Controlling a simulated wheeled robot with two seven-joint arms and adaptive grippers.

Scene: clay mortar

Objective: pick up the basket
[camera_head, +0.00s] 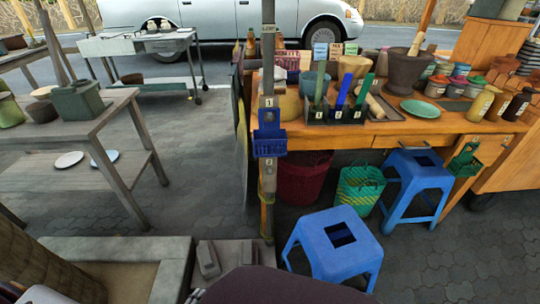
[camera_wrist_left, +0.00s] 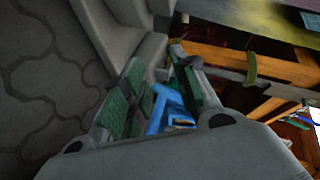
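A small blue basket (camera_head: 269,143) with an upright handle hangs on the grey pole, about level with the table top. A similar small green basket (camera_head: 464,161) hangs at the right front of the wooden table. My left gripper (camera_wrist_left: 160,66) fills the lower part of the left wrist view. Its two green-padded fingers stand apart. A blue thing (camera_wrist_left: 162,108) shows in the gap between them; I cannot tell whether it is the basket or the stool, and no grip on it shows. In the head view no gripper is clearly at either basket. My right gripper is not in view.
The pole (camera_head: 268,70) rises before the wooden table (camera_head: 390,130), which carries pots and jars. A red basket (camera_head: 303,180) and a green woven basket (camera_head: 360,188) stand below. Blue stools (camera_head: 335,245) (camera_head: 417,180) stand nearby. A concrete planter (camera_head: 120,250) is at lower left.

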